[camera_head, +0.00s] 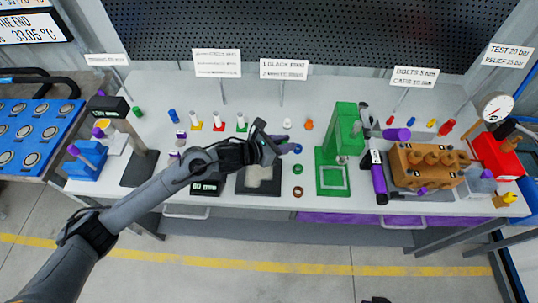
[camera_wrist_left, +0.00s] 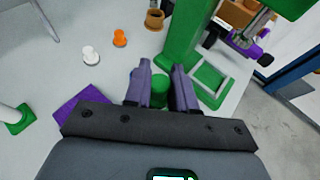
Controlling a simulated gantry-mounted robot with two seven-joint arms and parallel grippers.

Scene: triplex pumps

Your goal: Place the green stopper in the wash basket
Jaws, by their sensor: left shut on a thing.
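My left gripper (camera_head: 285,143) reaches in from the left over the middle of the bench. In the left wrist view its two purple-grey fingers (camera_wrist_left: 161,88) are shut on the green stopper (camera_wrist_left: 159,90), which shows between them. In the head view the stopper cannot be made out clearly at the fingertips. I cannot pick out a wash basket with certainty in either view. My right gripper is not clearly in view.
A green press (camera_head: 344,130) with a square green frame stands right of the gripper, also in the left wrist view (camera_wrist_left: 182,35). White (camera_head: 287,123) and orange (camera_head: 309,125) pieces stand behind. A brown pump block (camera_head: 428,180) is at right, a blue rack (camera_head: 35,120) at left.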

